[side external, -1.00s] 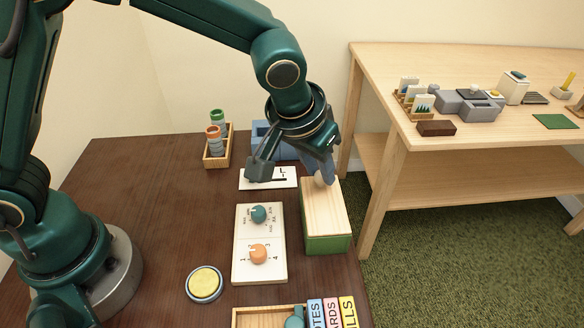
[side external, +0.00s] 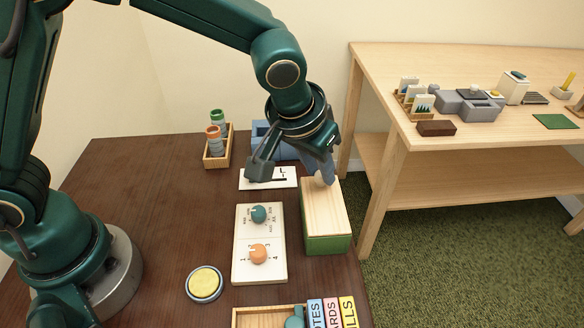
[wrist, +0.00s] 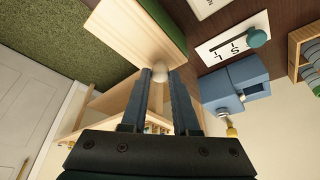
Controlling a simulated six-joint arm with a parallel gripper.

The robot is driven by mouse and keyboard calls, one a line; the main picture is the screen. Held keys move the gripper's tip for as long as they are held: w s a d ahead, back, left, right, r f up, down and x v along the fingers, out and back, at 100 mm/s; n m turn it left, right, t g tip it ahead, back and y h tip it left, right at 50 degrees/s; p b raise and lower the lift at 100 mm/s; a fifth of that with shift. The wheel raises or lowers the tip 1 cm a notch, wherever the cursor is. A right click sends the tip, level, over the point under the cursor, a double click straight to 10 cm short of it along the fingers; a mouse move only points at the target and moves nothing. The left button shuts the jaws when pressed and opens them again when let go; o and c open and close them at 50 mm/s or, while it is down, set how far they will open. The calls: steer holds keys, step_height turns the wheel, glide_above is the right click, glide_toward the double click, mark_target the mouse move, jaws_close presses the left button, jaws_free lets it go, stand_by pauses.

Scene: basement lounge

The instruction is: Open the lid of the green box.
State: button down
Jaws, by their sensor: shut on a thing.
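The green box (side external: 328,244) stands at the right edge of the dark table with its pale wooden lid (side external: 325,212) on top, lying flat and closed. My gripper (side external: 320,181) is at the far end of the lid. In the wrist view, my gripper (wrist: 159,76) has its two fingers on either side of a small round pale knob (wrist: 160,70) on the lid (wrist: 140,30), and is shut on it. The green side of the box (wrist: 166,18) also shows there. In the side view the fingers mostly hide the knob.
Left of the box is a white panel (side external: 246,222) with a teal and an orange knob. A white card (side external: 256,180) and a blue container (side external: 284,150) lie behind. A yellow-topped round disc (side external: 205,283) and labelled blocks (side external: 332,312) are in front.

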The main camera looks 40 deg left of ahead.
mark_target(332, 224)
steer(key=s+d, duration=0.6)
stand_by(0.3)
steer(key=c, duration=0.7)
jaws_free()
steer(key=shift+o, duration=0.2)
steer(key=shift+r, duration=0.1)
steer(key=v, duration=0.5)
